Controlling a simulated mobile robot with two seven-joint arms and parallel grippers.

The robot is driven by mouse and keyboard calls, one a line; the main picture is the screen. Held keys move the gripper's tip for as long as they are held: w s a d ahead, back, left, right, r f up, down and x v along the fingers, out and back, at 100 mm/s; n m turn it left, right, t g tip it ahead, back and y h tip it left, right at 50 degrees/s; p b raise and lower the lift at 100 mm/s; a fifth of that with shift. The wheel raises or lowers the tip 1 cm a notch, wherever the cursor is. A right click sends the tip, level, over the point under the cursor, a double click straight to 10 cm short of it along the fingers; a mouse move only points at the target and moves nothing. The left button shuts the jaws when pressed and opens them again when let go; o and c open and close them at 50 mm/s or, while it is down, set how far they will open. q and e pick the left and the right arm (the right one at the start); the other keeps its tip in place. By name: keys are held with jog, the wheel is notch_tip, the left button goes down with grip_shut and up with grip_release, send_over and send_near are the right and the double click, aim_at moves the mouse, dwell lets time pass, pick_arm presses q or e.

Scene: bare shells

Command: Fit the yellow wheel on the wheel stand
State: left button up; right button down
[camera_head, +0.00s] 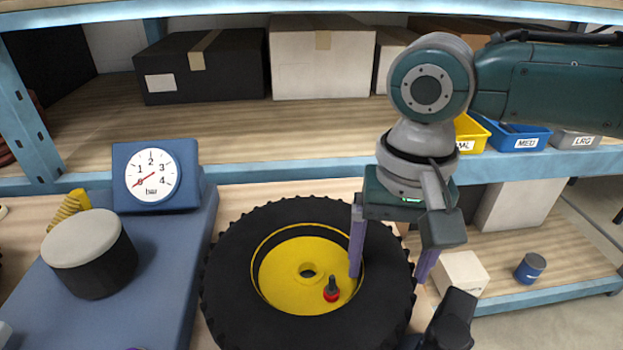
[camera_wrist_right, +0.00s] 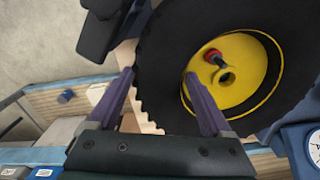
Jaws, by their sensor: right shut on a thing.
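The yellow wheel (camera_head: 285,285) with its thick black tyre lies with its yellow face up in the head view. A red-and-black stem (camera_head: 332,290) stands on the face beside the centre hole. My right gripper (camera_head: 388,277) is shut across the tyre's right side, one finger inside the yellow rim and the other outside the tread. The wrist view shows the wheel (camera_wrist_right: 235,85) between the same fingers (camera_wrist_right: 159,75). A black cylinder with a grey top (camera_head: 92,258) stands on a blue base at left; I cannot tell whether it is the wheel stand. My left gripper is out of view.
A gauge (camera_head: 152,175) stands on the blue base (camera_head: 170,270), near a yellow coil (camera_head: 68,207). Boxes (camera_head: 320,60) and labelled bins (camera_head: 520,137) fill the shelf behind. A pale block (camera_head: 460,272) and blue can (camera_head: 530,267) sit right. A dark part (camera_head: 450,318) is close to the tyre.

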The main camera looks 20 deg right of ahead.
jog(key=shift+f, duration=0.35)
jog(key=shift+w+a+f+b, duration=0.1)
jog(key=shift+f+b, duration=0.25)
jog(key=shift+f, duration=0.15)
dwell(0.7)
jog(key=shift+f, duration=0.75)
jog(key=shift+c, duration=0.2)
grip_release()
jog(key=shift+o, duration=0.2)
jog(key=shift+f, duration=0.1)
